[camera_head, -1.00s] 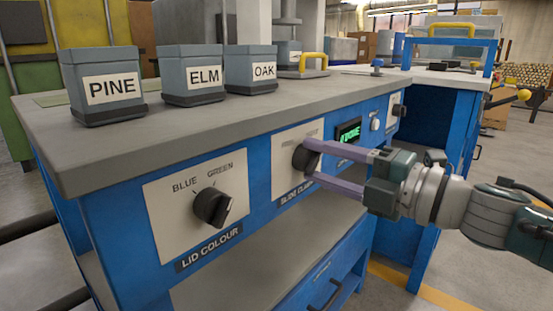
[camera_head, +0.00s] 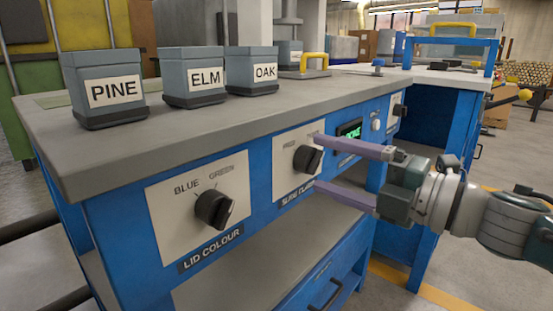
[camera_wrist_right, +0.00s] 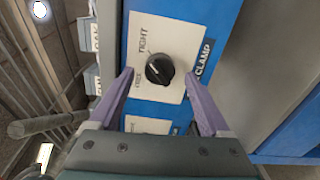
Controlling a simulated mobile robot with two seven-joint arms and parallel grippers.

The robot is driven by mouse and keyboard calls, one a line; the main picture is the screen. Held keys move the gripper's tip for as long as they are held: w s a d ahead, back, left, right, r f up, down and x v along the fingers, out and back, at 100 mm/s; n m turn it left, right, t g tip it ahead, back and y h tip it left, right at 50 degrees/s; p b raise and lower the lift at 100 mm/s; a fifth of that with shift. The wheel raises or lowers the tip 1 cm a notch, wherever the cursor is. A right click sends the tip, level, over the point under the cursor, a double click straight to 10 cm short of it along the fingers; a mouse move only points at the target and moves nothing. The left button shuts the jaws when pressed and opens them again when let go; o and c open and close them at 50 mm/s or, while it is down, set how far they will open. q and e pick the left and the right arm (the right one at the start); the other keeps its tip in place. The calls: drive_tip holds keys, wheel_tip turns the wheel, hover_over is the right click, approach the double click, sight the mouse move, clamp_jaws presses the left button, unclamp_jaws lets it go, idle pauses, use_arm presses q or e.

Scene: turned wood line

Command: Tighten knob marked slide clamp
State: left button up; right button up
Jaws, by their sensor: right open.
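The slide clamp knob (camera_head: 307,160) is a black round knob with a raised grip bar, on a white plate above a label partly hidden by my lower finger. In the right wrist view, the knob (camera_wrist_right: 159,69) sits between the words TIGHT and FREE; I cannot surely tell which way its pointer faces. My right gripper (camera_head: 318,161) is open, one finger above and one below the knob in the head view. In the wrist view, its fingers (camera_wrist_right: 159,76) are spread either side of the knob, with gaps, holding nothing. My left gripper is out of view.
The LID COLOUR knob (camera_head: 213,208) is on the same blue front, to the left. Bins marked PINE (camera_head: 103,88), ELM (camera_head: 193,77) and OAK (camera_head: 251,71) stand on the grey worktop (camera_head: 170,125). A small green display (camera_head: 349,131) is right of the clamp knob.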

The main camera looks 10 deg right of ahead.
drive_tip(key=p+v, duration=0.1)
drive_tip(key=v, duration=0.7)
drive_tip(key=shift+d, duration=0.15)
drive_tip(key=shift+s, duration=0.15)
wheel_tip(320, 180, up, 15)
drive_tip(key=s+d+m+t+h+p, duration=0.1)
drive_tip(key=d+m+h+p, duration=0.1)
drive_tip(key=m+h+p, duration=1.1)
drive_tip(key=s+a+r+m+g+y+p, duration=0.1)
drive_tip(key=s+a+r+m+g+p, duration=0.1)
drive_tip(key=s+r+m+g+p, duration=0.45)
drive_tip(key=s+a+r+m+g+p, duration=0.1)
drive_tip(key=s+r+p, duration=0.3)
drive_tip(key=s+p, duration=0.65)
drive_tip(key=s+a+r+m+g+y+p, duration=0.1)
drive_tip(key=s+a+r+m+g+p, duration=0.1)
drive_tip(key=s+r+m+g+p, duration=0.45)
wheel_tip(320, 180, up, 33)
drive_tip(key=n+t+p, duration=0.2)
drive_tip(key=p, duration=3.6)
drive_tip(key=shift+f, duration=0.15)
